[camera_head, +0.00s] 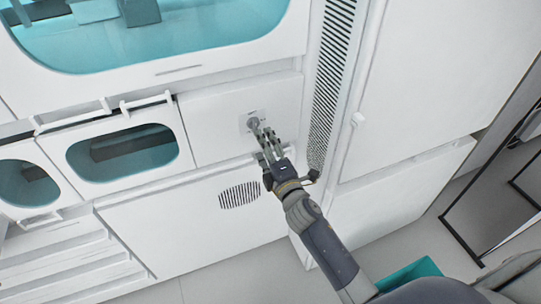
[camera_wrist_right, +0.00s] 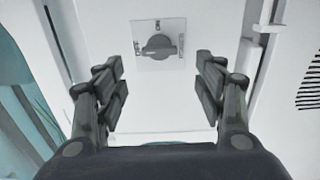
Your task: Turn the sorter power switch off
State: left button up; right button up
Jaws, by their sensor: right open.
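The sorter power switch is a grey rotary knob (camera_wrist_right: 158,47) on a square pale plate (camera_wrist_right: 144,63) in the right wrist view. The knob's grip bar lies roughly level across the picture. My right gripper (camera_wrist_right: 160,77) is open, with a finger on each side of the knob's line and nothing between them. It appears short of the knob. In the head view the right gripper (camera_head: 266,143) reaches up to the switch plate (camera_head: 245,117) and partly covers the knob. My left gripper is not in view.
The switch is on a white machine's flat panel (camera_head: 205,125). Left of it are teal windows with handles (camera_head: 146,103). A slotted vent strip (camera_head: 330,80) runs at its right, with a white cabinet (camera_head: 430,80) beyond. A round vent (camera_head: 239,195) is below.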

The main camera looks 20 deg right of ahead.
jog(key=shift+s+d, duration=0.1)
jog(key=shift+s, duration=2)
jog(key=s+f+m+g, duration=0.3)
jog(key=s+f, duration=0.2)
jog(key=f, duration=0.7)
jog(key=s+f+m+g, duration=0.2)
jog(key=s+f+g, duration=0.15)
jog(key=f, duration=0.75)
jog(key=s+f+m+g, duration=0.25)
jog(key=s+f, duration=0.25)
jog(key=f, duration=0.7)
jog(key=s+d+f+m+g, duration=0.1)
jog(key=s+f+m+g, duration=0.1)
jog(key=s+f, duration=0.4)
jog(key=s+d+f+m+g, duration=0.1)
jog(key=s+f+m+g, duration=0.2)
jog(key=s, duration=1.4)
jog(key=s+d+f+m+g, duration=0.1)
jog(key=s+f+m+g, duration=0.2)
jog(key=s+f, duration=0.7)
jog(key=shift+s+d+m+h, duration=0.3)
jog(key=shift+s+m, duration=0.05)
jog(key=shift+s, duration=0.8)
jog(key=shift+f, duration=0.1)
